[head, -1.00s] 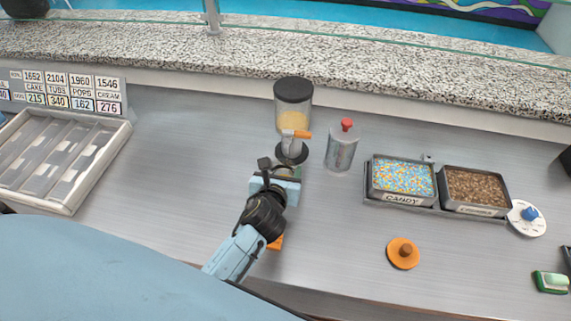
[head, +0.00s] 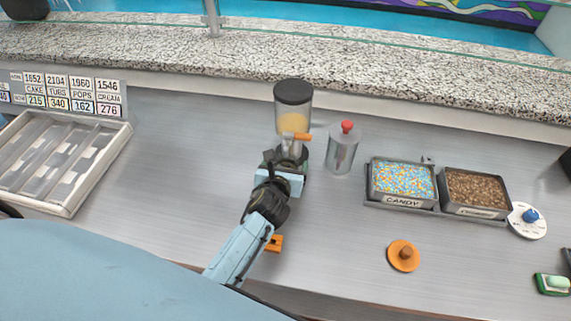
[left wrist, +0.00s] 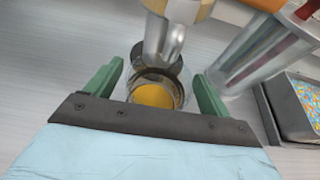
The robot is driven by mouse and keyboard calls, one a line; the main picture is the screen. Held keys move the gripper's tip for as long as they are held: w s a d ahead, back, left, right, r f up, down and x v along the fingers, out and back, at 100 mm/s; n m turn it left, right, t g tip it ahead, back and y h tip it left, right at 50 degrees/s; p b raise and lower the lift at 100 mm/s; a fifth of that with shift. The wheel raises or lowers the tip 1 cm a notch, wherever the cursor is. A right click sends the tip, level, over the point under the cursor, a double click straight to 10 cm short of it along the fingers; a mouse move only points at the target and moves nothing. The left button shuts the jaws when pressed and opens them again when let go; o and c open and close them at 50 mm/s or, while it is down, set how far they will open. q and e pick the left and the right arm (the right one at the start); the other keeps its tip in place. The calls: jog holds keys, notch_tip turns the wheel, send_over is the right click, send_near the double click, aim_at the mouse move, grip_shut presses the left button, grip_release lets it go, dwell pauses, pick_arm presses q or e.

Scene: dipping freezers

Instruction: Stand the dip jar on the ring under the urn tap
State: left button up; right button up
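The urn (head: 293,108), with a black lid, yellow contents and an orange tap handle (head: 296,136), stands at the back of the counter. Its metal tap (left wrist: 163,40) shows in the left wrist view, above a dark round ring (left wrist: 172,64). The dip jar (left wrist: 153,94), clear with orange contents, is between my left gripper's green fingers (left wrist: 157,88), overlapping the ring's near part. Slim gaps show on both sides of it, so the gripper looks open. I cannot tell whether the jar rests fully on the ring. In the head view my left gripper (head: 287,166) hides the jar.
A clear red-topped dispenser (head: 342,148) stands close to the right of the urn. Farther right are a candy tray (head: 402,201) and a brown-topping tray (head: 475,209). An orange disc lid (head: 403,256) lies in front.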

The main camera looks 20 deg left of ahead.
pick_arm(q)
jog(key=shift+r, duration=0.2)
jog(key=p+v, duration=0.1)
jog(key=v, duration=1.1)
